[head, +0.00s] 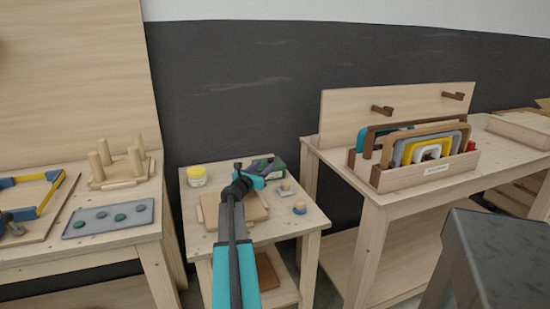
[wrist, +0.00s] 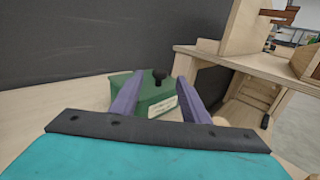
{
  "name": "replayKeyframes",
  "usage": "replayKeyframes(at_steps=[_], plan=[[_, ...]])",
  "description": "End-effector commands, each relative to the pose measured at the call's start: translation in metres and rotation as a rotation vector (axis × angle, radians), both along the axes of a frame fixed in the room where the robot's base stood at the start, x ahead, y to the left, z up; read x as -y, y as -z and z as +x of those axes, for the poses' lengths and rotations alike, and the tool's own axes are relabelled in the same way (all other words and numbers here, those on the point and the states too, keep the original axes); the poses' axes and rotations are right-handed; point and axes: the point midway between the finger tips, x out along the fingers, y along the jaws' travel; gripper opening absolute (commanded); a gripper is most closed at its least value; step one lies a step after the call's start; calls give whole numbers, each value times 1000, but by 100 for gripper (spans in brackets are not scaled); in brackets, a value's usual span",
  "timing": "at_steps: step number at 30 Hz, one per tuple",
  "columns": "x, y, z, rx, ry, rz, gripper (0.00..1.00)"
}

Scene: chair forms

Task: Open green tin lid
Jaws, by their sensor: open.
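The green tin (wrist: 158,102) stands on the small wooden table in the wrist view, with a pale label on its front and a dark knob (wrist: 159,76) on top. In the head view the tin (head: 277,165) shows at the back of the small table (head: 314,218), partly hidden by my arm. My gripper (wrist: 155,90) is open, its two purple fingers pointing at the tin, one toward each side of it. I cannot tell whether the fingers touch it. The left finger hides part of the tin's left side.
A rack of colored frames (head: 425,172) stands on the right table. A dark wall (wrist: 60,50) is close behind the tin.

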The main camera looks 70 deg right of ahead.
Motion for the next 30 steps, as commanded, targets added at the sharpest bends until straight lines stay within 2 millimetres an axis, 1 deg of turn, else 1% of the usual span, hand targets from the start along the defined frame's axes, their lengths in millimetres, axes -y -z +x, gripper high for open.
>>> replayKeyframes(at_steps=[1, 3, 24, 30], plan=[[8, 0, 0, 0, 1, 0, 42], [15, 0, -1, 0, 2, 0, 42], [83, 0, -9, 0, 2, 0, 42], [100, 0, -12, 0, 4, 0, 42]])
